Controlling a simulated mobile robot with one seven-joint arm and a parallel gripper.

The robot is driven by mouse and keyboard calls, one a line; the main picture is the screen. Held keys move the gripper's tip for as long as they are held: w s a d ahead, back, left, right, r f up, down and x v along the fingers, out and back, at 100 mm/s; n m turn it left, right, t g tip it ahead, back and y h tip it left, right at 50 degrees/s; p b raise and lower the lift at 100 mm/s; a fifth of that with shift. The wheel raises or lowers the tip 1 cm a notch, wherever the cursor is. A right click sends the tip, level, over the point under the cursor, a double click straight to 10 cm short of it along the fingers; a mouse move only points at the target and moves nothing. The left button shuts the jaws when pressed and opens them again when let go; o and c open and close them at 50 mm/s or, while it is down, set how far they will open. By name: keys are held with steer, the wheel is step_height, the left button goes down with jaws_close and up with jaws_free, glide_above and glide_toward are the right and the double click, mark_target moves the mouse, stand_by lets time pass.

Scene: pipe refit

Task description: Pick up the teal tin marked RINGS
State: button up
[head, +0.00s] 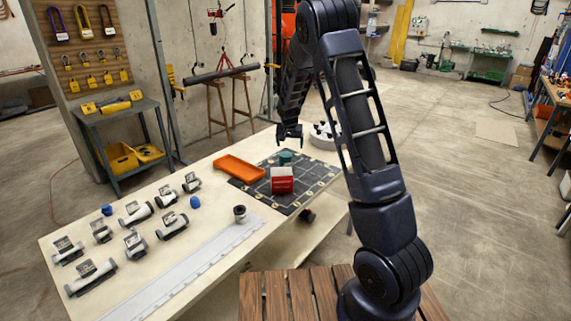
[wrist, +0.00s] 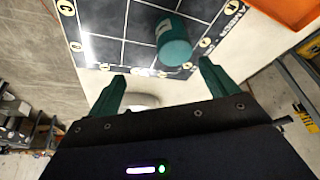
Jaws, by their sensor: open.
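The teal tin (head: 285,157) stands on the black gridded mat (head: 316,178), behind a red and white box. In the wrist view the tin (wrist: 176,47) lies just ahead of my fingers, with a pale label patch on its side; I cannot read its marking. My gripper (head: 290,137) is above and behind the tin in the head view. In the wrist view my gripper (wrist: 162,72) has its two teal fingers spread apart with nothing between them. The tin is beyond the fingertips, nearer the right one.
The red and white box (head: 282,181) stands close in front of the tin. An orange tray (head: 239,168) lies left of it, on the mat's edge. A white round container (head: 324,137) stands at the back right. Several pipe fittings (head: 136,213) cover the table's left part.

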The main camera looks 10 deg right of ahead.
glide_above(286, 156)
steer(key=s, duration=0.2)
steer(key=f, duration=0.4)
steer(key=shift+s+a, duration=0.1)
steer(key=shift+a, duration=0.1)
steer(key=x, duration=0.5)
steer(key=shift+w+x, duration=0.2)
steer(key=shift+x, duration=1.2)
steer(key=shift+w+x, duration=0.15)
steer(key=shift+x, duration=1.3)
steer(key=shift+a+r, duration=0.1)
steer(key=shift+r, duration=0.1)
steer(key=c, duration=1.2)
